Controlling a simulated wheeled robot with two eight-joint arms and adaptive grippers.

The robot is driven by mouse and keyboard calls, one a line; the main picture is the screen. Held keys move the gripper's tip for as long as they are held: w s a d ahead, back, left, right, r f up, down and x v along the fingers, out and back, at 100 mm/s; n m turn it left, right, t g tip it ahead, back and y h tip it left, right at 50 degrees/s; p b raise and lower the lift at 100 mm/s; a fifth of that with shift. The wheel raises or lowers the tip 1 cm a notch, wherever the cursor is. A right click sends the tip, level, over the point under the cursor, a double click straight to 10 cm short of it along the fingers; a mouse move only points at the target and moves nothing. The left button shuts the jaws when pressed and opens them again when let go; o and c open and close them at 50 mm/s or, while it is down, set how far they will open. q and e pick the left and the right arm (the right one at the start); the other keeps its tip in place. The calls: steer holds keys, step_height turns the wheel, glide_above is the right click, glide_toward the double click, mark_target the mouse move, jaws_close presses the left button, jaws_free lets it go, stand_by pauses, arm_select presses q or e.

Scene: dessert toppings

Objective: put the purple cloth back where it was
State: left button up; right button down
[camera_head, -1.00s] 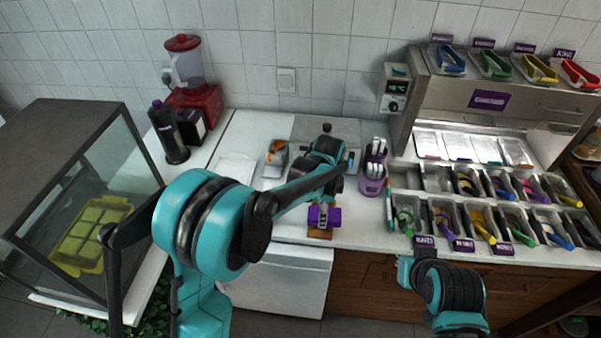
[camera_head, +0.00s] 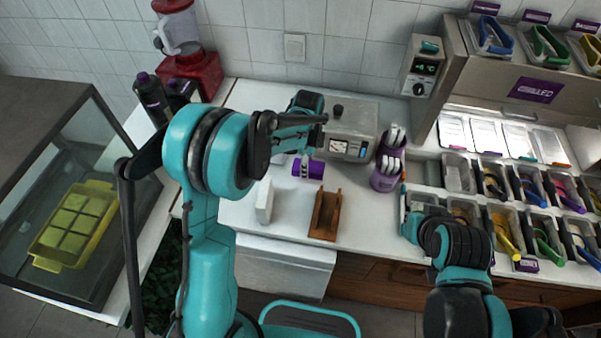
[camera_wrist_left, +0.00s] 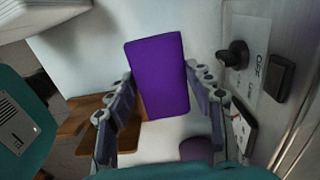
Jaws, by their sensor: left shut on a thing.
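The purple cloth (camera_head: 314,169) is a short rolled bundle in my left gripper (camera_head: 303,166), in front of the grey appliance. In the left wrist view the cloth (camera_wrist_left: 158,72) stands out between the two fingers of my left gripper (camera_wrist_left: 165,100). The brown wooden holder (camera_head: 325,214) stands empty on the counter, nearer the front edge than the cloth and apart from it. It also shows at the lower left of the left wrist view (camera_wrist_left: 88,118). My right arm is at the lower right; its fingers cannot be made out.
The grey appliance (camera_head: 352,128) with a black knob stands behind the cloth. A purple utensil cup (camera_head: 385,181) is to its right. A white block (camera_head: 264,201) stands left of the holder. Topping bins (camera_head: 459,173) fill the right side. White counter is free around the holder.

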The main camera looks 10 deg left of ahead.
arm_select(q)
steer(key=shift+w+a+f, duration=0.1)
steer(key=shift+a+f, duration=0.3)
steer(key=shift+a, duration=0.15)
steer(key=shift+w+a+f, duration=0.1)
steer(key=shift+a+f, duration=0.25)
steer(key=shift+a, duration=0.2)
steer(key=shift+f+b, duration=0.75)
steer(key=shift+f, duration=1.15)
steer(key=shift+f, duration=0.2)
steer(key=o, duration=1.1)
steer(key=shift+r, duration=0.15)
